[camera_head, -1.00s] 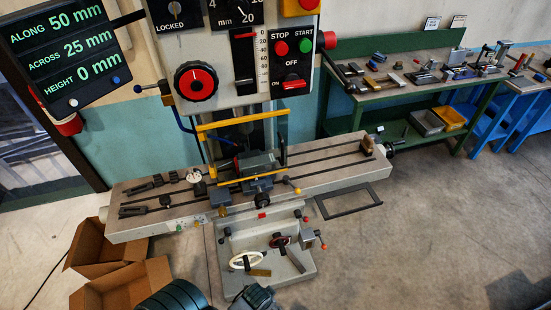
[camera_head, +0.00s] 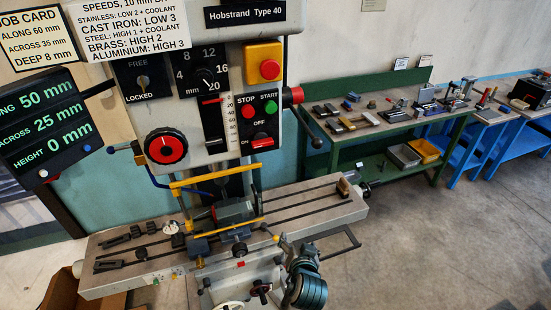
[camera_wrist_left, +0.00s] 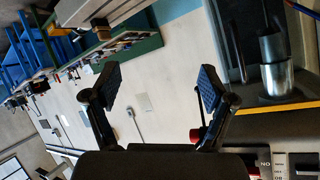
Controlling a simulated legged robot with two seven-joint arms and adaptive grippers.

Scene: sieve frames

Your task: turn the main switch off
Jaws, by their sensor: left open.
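The main switch (camera_head: 262,143) is a red lever on the black panel under the STOP and START buttons. It sits low, level with the ON label and below the OFF label. My left gripper (camera_head: 296,245) is in front of the milling machine's table, well below the switch and a little to its right. The left wrist view shows its two dark fingers (camera_wrist_left: 158,84) spread apart with nothing between them. My right gripper is not in view.
The machine head carries a yellow box with a red button (camera_head: 270,69) and a red-hubbed lever (camera_head: 293,96) right of the panel. The long machine table (camera_head: 325,210) lies below. A green bench (camera_head: 345,140) with tools stands at the right.

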